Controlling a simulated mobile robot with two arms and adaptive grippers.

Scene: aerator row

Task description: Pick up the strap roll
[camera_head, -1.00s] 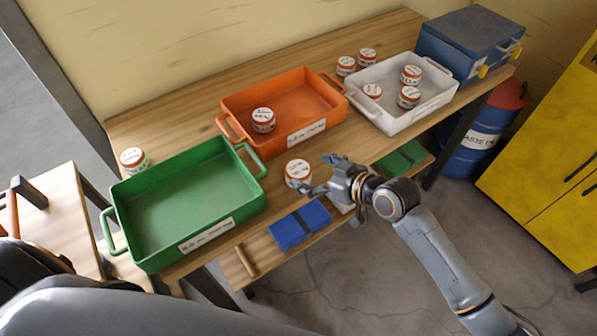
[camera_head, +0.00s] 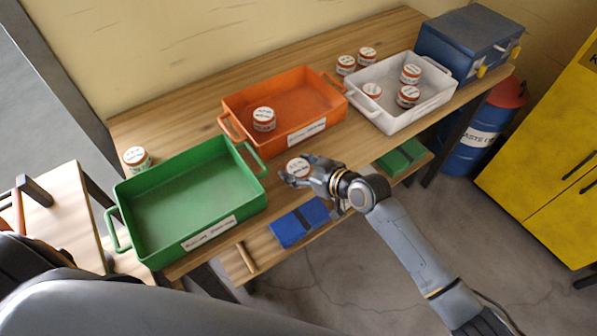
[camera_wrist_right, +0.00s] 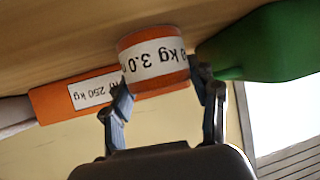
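In the right wrist view the same roll (camera_wrist_right: 155,57) is just beyond the fingertips (camera_wrist_right: 160,80), one finger at each side. The fingers look open; firm contact does not show. My left gripper cannot be made out in the head view.
The green tray (camera_head: 122,200) is empty. The orange tray (camera_head: 300,84) holds one roll and the white tray (camera_head: 440,95) several. More rolls stand behind the white tray, one behind the green tray. A blue case (camera_head: 470,38) is at the bench's right end.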

